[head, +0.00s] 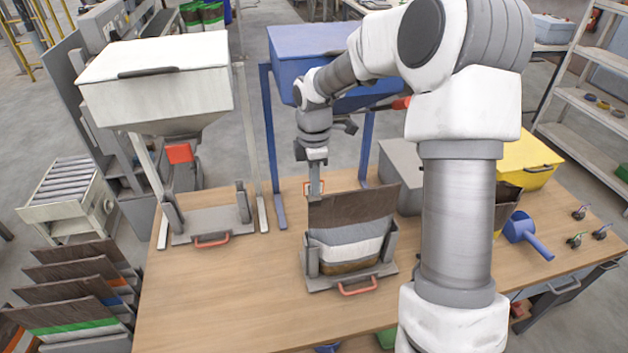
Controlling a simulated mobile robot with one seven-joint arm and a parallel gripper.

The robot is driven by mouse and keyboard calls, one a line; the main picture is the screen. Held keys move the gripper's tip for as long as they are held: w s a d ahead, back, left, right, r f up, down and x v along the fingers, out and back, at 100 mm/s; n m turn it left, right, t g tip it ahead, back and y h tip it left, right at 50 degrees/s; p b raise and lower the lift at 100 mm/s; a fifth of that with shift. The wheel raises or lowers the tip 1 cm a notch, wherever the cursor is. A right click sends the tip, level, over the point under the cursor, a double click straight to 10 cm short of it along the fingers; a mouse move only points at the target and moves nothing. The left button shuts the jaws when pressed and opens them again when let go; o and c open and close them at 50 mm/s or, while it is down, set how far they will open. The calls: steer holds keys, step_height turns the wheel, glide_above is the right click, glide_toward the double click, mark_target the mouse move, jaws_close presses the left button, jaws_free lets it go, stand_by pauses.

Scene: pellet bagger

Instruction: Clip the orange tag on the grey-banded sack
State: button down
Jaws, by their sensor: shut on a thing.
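My gripper (315,187) points down just behind the upper left edge of a sack (352,208). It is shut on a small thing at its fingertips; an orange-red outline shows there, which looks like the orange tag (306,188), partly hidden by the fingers. The sack stands upright with a dark brown top, a grey and white band across its middle and brown below. It sits in a grey holder (318,283) with a red handle. I cannot tell whether the tag touches the sack.
A white hopper (165,85) stands over an empty grey holder (210,222) at left. A blue hopper (300,45) is behind my gripper. A grey box, a yellow bin (525,155), a blue scoop (525,232) and several small tags (579,212) are at right. The table's front left is clear.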

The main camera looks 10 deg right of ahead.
steer(key=shift+s+f, duration=0.25)
steer(key=shift+f, duration=0.35)
stand_by(0.8)
steer(key=c, duration=0.9)
jaws_free()
step_height(320, 180, up, 18)
steer(key=shift+w+r+b, duration=0.1)
steer(key=shift+w+b, duration=0.05)
steer(key=shift+b, duration=0.15)
steer(key=s+m+t, duration=0.2)
steer(key=s+m, duration=0.4)
steer(key=s, duration=0.2)
steer(key=s+f+m+t, duration=0.1)
steer(key=s+m, duration=0.5)
steer(key=s, duration=0.3)
steer(key=s+f+m+t+b, duration=0.1)
steer(key=s+m+t, duration=0.1)
steer(key=s+m, duration=0.4)
steer(key=shift+s+d+t, duration=0.1)
steer(key=shift+s+t, duration=0.2)
steer(key=shift+s, duration=1.25)
